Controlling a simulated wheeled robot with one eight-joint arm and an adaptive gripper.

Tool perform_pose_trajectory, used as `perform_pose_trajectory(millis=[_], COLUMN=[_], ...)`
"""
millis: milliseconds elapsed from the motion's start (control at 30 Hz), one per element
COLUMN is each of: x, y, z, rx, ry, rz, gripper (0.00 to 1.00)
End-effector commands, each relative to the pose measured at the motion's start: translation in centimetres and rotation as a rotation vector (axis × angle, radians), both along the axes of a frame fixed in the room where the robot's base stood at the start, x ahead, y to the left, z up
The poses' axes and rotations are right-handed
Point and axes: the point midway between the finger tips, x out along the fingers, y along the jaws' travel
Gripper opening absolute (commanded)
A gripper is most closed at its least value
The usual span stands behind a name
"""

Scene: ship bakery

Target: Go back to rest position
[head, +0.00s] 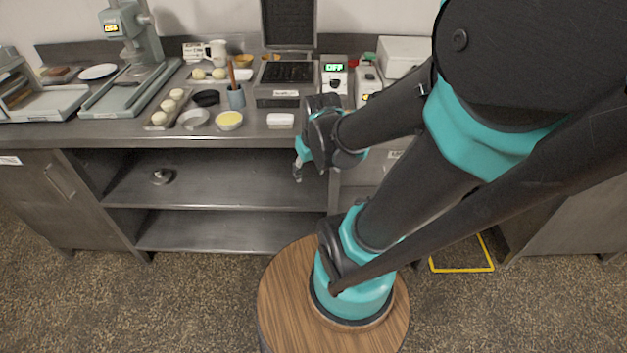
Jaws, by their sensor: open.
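My gripper (299,172) is at the end of my arm, in front of the counter's front edge and over the open shelving, lower than the counter top. It is small in the head view and points down. Its fingers are apart and nothing shows between them. My arm bends over from the right side of the picture, and it hides part of the counter's right side. No thing is in contact with the gripper that I can see.
The metal counter (330,137) holds a waffle iron (287,80), a tray of dough balls (166,112), a bowl of yellow liquid (229,120), a cup with a brush (236,97) and a press (135,40). The lower shelf (215,230) is empty. Yellow floor tape (462,270) lies right.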

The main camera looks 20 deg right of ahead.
Motion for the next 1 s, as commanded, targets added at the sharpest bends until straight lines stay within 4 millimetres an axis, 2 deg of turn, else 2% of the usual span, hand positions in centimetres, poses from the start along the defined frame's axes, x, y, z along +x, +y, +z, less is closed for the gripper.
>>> perform_pose_trajectory(millis=[33,100,200,1000], x=[-1.3,-2.4,-3.0,-2.9], y=[-0.1,-0.2,-0.3,-0.3], z=[-1.0,-1.8,-2.3,-2.2], rx=[0.017,0.036,0.049,0.049], ry=[-0.015,-0.033,-0.043,-0.043], rz=[-0.051,-0.107,-0.142,-0.143], gripper=[0.5,0.5,0.5,0.5])
